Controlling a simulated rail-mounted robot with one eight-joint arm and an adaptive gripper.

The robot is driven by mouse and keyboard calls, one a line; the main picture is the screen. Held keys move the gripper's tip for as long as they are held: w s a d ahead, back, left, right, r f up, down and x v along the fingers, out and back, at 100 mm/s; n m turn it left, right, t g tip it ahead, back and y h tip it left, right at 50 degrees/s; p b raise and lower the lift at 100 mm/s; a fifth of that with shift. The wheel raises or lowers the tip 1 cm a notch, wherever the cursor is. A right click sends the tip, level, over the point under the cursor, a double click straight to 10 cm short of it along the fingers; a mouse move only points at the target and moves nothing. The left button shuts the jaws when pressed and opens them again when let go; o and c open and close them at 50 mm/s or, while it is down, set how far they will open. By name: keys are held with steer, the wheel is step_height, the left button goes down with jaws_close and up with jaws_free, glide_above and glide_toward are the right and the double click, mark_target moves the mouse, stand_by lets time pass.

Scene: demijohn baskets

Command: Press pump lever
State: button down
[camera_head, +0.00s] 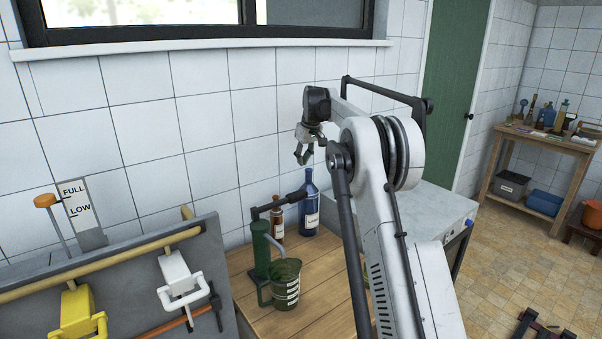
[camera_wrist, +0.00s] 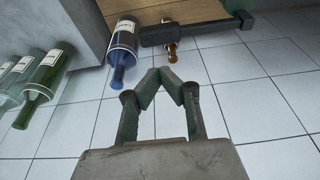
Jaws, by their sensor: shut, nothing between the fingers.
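The pump is a green upright cylinder (camera_head: 261,248) on the wooden bench. Its black lever (camera_head: 280,203) runs from the pump top up and to the right, its thick grip end near the blue bottle. The lever also shows near the top of the wrist view (camera_wrist: 195,31). A green measuring jug (camera_head: 285,284) stands by the pump, near its spout. My gripper (camera_head: 304,158) hangs above the lever's grip end and the blue bottle, apart from both. In the wrist view my gripper (camera_wrist: 165,73) has its fingers tip to tip, with nothing held.
A blue bottle (camera_head: 309,207) and a brown bottle (camera_head: 277,222) stand close to the lever, by the tiled wall. Green bottles (camera_wrist: 44,76) show at the wrist view's left. A grey panel (camera_head: 130,280) with yellow and white valves stands left. Bare bench (camera_head: 318,310) lies in front.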

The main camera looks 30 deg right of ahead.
mark_target(297, 193)
steer(key=x, duration=0.3)
steer(key=p+x, duration=0.1)
steer(key=x, duration=0.7)
steer(key=shift+s+d+f, duration=0.1)
steer(key=shift+s+f, duration=0.15)
steer(key=shift+s, duration=0.1)
steer(key=shift+f+p, duration=0.35)
steer(key=shift+f, duration=0.45)
